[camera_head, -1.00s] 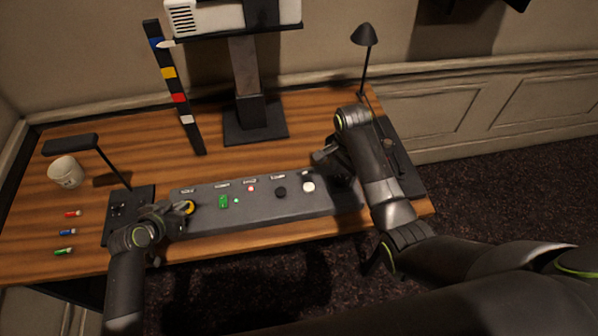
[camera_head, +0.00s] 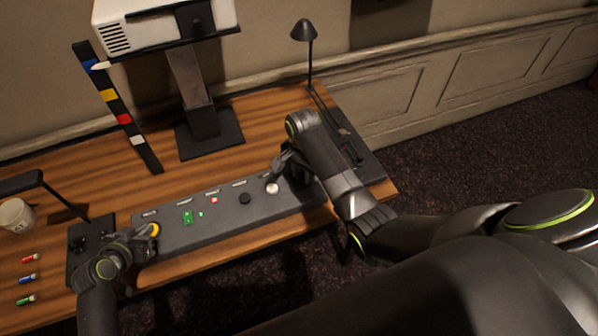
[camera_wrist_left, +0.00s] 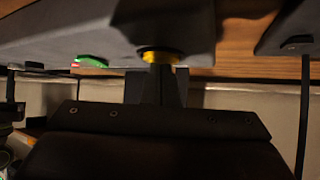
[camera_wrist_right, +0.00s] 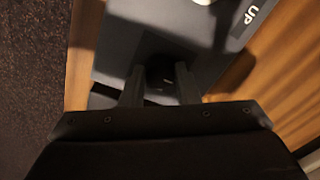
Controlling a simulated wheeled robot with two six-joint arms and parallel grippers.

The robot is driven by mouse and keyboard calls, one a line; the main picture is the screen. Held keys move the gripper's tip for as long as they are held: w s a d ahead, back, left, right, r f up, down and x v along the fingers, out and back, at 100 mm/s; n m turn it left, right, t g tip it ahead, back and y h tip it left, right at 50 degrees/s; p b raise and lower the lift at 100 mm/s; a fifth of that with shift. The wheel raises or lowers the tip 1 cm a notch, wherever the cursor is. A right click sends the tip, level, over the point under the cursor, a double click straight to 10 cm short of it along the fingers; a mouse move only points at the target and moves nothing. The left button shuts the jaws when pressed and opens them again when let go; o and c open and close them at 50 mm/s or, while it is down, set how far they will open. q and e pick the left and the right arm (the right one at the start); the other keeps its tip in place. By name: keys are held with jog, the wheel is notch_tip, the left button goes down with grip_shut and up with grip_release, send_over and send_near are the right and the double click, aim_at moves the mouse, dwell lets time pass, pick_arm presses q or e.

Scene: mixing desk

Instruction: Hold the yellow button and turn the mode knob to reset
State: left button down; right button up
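The yellow button (camera_head: 154,230) is at the left end of the grey control panel (camera_head: 228,216). My left gripper (camera_head: 146,236) is at it. In the left wrist view the fingers (camera_wrist_left: 157,84) are together, with their tips at the yellow button (camera_wrist_left: 160,57); contact is hard to judge. My right gripper (camera_head: 283,168) is over the panel's right end, beside a white knob (camera_head: 272,188). In the right wrist view its fingers (camera_wrist_right: 160,85) are apart, with a dark, unclear shape between them. No control is clearly readable as the mode knob; the panel's right end is partly hidden.
A lamp (camera_head: 304,32), a monitor stand (camera_head: 210,133) and a mug (camera_head: 17,215) stand around the panel. An "UP" label (camera_wrist_right: 251,14) shows near the right gripper.

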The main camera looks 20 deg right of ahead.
jog(key=shift+m, duration=1.3)
jog(key=shift+m, duration=3.8)
